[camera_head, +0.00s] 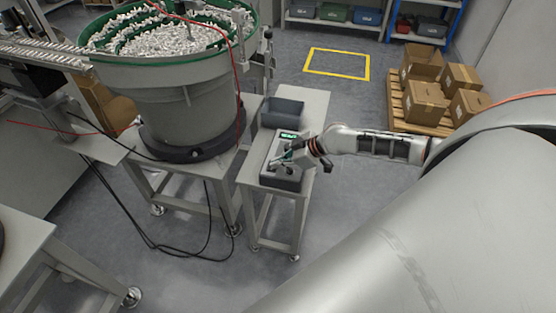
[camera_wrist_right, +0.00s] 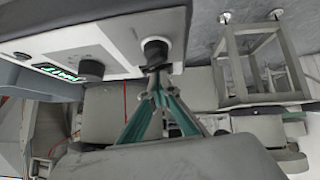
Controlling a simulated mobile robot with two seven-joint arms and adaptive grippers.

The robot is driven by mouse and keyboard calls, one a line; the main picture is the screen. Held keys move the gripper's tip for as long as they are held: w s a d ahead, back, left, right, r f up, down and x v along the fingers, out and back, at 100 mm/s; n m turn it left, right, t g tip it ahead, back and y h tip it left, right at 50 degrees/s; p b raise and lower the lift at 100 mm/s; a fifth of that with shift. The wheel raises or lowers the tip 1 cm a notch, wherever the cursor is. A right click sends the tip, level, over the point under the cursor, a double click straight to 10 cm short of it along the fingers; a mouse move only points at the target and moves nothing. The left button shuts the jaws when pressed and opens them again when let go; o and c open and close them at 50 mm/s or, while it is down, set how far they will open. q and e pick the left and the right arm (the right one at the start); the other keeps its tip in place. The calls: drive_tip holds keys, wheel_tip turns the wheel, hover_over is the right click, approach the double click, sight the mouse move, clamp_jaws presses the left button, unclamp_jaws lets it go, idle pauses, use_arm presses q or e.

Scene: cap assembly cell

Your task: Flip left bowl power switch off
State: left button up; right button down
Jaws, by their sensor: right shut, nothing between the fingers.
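The control box (camera_head: 282,181) stands on a small table beside the vibratory bowl (camera_head: 180,105), which is full of small white parts. In the right wrist view the box's pale panel (camera_wrist_right: 112,48) carries a lit green display (camera_wrist_right: 58,73), a dark round knob (camera_wrist_right: 91,69) and a black power switch (camera_wrist_right: 155,52). My right gripper (camera_head: 282,161) reaches over the box from the right. In the wrist view its teal fingers (camera_wrist_right: 157,88) are shut and empty, with the tips right at the switch. I cannot tell whether they touch it. My left gripper is not in view.
A dark grey bin (camera_head: 283,113) sits on the same small table (camera_head: 313,100) behind the box. Black cables hang between the tables. Cardboard boxes (camera_head: 426,101) stand on a pallet at the back right. The floor inside the yellow square (camera_head: 337,64) is clear.

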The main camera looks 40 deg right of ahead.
drive_tip(key=shift+r, duration=0.1)
drive_tip(key=shift+r+p, duration=0.6)
drive_tip(key=shift+p, duration=0.15)
wheel_tip(320, 180, up, 3)
drive_tip(key=p, duration=0.3)
drive_tip(key=shift+s+a+f, duration=0.15)
drive_tip(key=shift+f, duration=0.05)
drive_tip(key=v, duration=0.2)
drive_tip(key=shift+s+d+r, duration=0.15)
drive_tip(key=shift+s+d, duration=0.05)
drive_tip(key=shift+s, duration=0.05)
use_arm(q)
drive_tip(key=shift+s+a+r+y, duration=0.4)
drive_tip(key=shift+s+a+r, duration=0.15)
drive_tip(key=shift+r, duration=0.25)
use_arm(e)
drive_tip(key=v, duration=0.7)
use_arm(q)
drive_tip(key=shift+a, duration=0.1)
use_arm(e)
drive_tip(key=shift+s+r, duration=0.1)
use_arm(q)
drive_tip(key=shift+b, duration=0.3)
